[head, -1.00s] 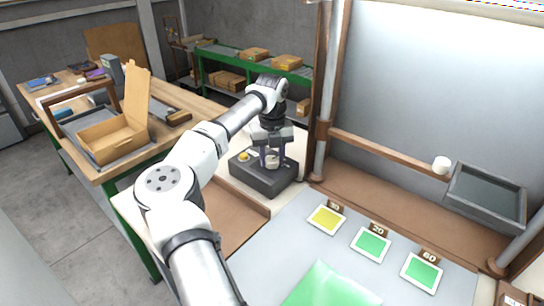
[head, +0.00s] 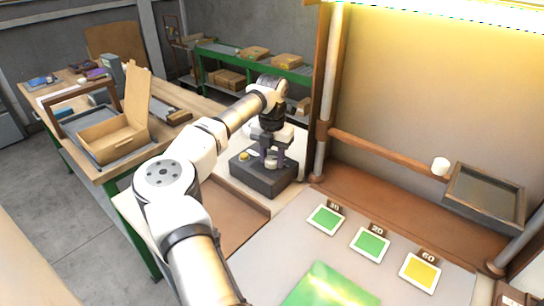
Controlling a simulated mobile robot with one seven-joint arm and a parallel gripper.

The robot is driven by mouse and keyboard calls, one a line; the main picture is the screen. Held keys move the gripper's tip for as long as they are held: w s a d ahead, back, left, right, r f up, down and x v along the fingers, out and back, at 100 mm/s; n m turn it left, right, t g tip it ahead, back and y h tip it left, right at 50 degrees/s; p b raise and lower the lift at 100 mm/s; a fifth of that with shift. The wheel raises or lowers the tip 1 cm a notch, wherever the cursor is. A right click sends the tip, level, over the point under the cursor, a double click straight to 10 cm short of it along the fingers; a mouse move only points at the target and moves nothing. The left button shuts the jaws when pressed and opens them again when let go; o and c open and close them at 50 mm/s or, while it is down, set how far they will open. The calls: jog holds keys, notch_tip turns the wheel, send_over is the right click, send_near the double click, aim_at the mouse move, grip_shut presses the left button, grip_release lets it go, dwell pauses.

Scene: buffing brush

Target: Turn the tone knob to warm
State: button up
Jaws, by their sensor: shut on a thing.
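The tone knob (head: 270,163) is a pale round knob on top of a dark grey control box (head: 262,180). A small yellow button (head: 244,155) sits to its left on the same box. My gripper (head: 271,158) points down from above and is shut on the knob, with a finger on either side. The fingers hide part of the knob, and no marking on it can be read. The booth's back panel (head: 430,90) glows warm yellow, brightest along its top edge.
On the booth floor lie a card marked 20 (head: 370,244), a yellow card marked 60 (head: 420,271), another green card (head: 325,219) and a larger green sheet (head: 330,288). A grey tray (head: 484,197) is at the right. A workbench with an open cardboard box (head: 112,140) stands left.

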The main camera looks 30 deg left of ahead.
aim_at(272, 159)
jog(key=shift+w+r, duration=0.1)
dwell(0.3)
jog(key=o, duration=1)
notch_tip(272, 159, up, 14)
jog(key=b, duration=0.2)
jog(key=shift+f, duration=0.2)
